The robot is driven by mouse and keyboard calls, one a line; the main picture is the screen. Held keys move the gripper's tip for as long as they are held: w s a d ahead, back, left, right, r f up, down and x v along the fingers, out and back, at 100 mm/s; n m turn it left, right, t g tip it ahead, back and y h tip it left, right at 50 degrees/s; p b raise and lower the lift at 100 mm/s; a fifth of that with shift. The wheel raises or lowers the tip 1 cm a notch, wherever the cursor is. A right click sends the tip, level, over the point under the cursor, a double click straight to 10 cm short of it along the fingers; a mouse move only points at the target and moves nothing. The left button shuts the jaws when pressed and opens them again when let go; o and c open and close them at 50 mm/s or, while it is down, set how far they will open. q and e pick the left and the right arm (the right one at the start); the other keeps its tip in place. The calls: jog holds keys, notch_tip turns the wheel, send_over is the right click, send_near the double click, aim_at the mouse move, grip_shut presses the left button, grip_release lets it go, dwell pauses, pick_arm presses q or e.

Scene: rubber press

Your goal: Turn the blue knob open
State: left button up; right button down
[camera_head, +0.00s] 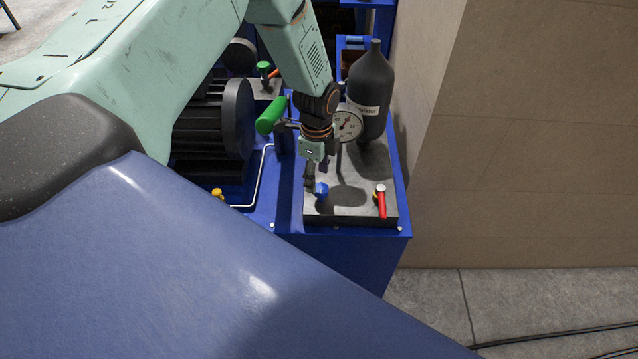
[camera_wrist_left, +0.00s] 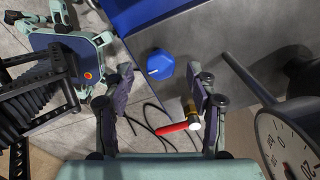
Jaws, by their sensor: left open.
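The blue knob (camera_head: 321,190) stands at the front left of the grey top plate of the blue machine. It also shows in the left wrist view (camera_wrist_left: 160,65), ahead of the fingers and between their lines. My left gripper (camera_head: 316,172) is over the plate, just above and behind the knob. In the left wrist view its two fingers (camera_wrist_left: 157,92) are spread apart with nothing between them. I see no contact with the knob. My right gripper is not in view.
A red-handled valve (camera_head: 381,202) stands to the right of the knob. A pressure gauge (camera_head: 347,125) and a black bottle (camera_head: 370,90) are close behind my left gripper. A green handle (camera_head: 271,115) lies to the left. A tan wall (camera_head: 520,140) borders the machine on the right.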

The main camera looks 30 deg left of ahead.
aim_at(318, 186)
pick_arm(q)
jog(key=f, duration=0.3)
jog(key=shift+d, duration=0.25)
jog(key=shift+w+a+f, duration=0.1)
jog(key=shift+a+f, duration=0.1)
jog(key=shift+f, duration=0.2)
jog(key=shift+d+r, duration=0.2)
jog(key=c, duration=0.4)
jog(key=shift+a+f, duration=0.1)
jog(key=shift+a, duration=0.05)
jog(key=c, duration=0.8)
